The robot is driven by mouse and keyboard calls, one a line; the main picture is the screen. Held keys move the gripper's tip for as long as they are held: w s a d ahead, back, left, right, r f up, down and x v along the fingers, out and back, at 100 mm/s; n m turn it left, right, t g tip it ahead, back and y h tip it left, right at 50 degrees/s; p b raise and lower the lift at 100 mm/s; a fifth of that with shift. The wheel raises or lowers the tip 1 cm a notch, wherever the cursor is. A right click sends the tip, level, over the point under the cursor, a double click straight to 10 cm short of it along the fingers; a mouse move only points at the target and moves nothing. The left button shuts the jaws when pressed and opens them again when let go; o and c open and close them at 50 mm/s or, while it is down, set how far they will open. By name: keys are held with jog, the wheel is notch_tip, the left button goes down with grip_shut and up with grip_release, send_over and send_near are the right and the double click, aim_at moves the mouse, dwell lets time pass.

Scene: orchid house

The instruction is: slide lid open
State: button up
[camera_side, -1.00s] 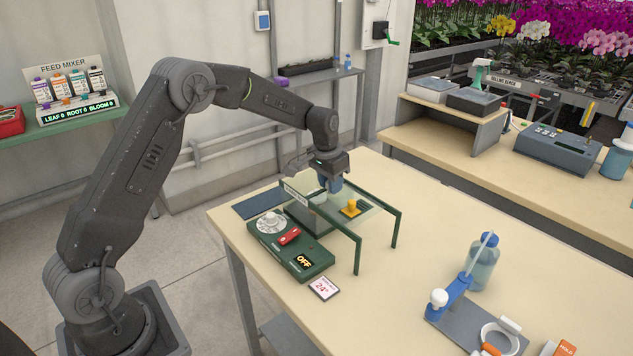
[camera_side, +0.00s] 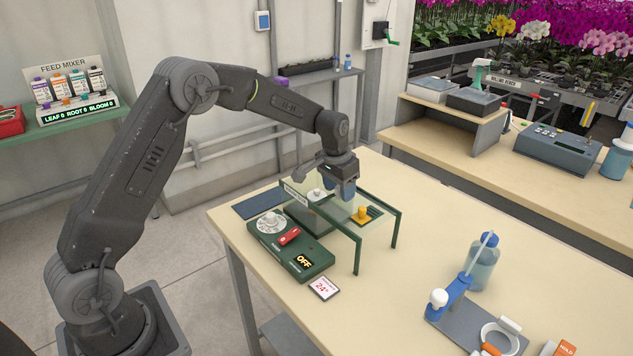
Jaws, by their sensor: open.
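A green propagator box (camera_side: 290,250) stands on the bench with a dial, a red switch and an "OFF" display on its front. A clear lid (camera_side: 345,222) lies on its raised green rails (camera_side: 397,228), which reach out to the right on legs. A yellow knob (camera_side: 362,213) with a dark striped patch shows on the lid. A pale knob-like piece (camera_side: 316,195) shows to its left; I cannot tell what it is fixed to. My gripper (camera_side: 346,194) is open, pointing down over the lid, between these two pieces. I cannot tell whether its fingers touch the lid.
A card reading 24° (camera_side: 324,288) lies in front of the box. A dark blue mat (camera_side: 259,203) lies at its left. A blue-capped bottle (camera_side: 482,265) and a blue stand (camera_side: 455,297) occupy the bench at right. The bench is bare between rails and bottle.

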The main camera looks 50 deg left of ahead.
jog(key=shift+r, duration=3.5)
jog(key=s+d+r+t, duration=0.1)
jog(key=s+d+r, duration=0.2)
jog(key=s+r, duration=0.4)
jog(key=s+d+r+t, duration=0.1)
jog(key=s+d+r, duration=0.25)
jog(key=s, duration=0.55)
jog(key=s+d+f+t, duration=0.1)
jog(key=s+d, duration=0.1)
jog(key=s, duration=1.5)
jog(key=shift+s+f+t, duration=0.35)
jog(key=shift+t, duration=0.05)
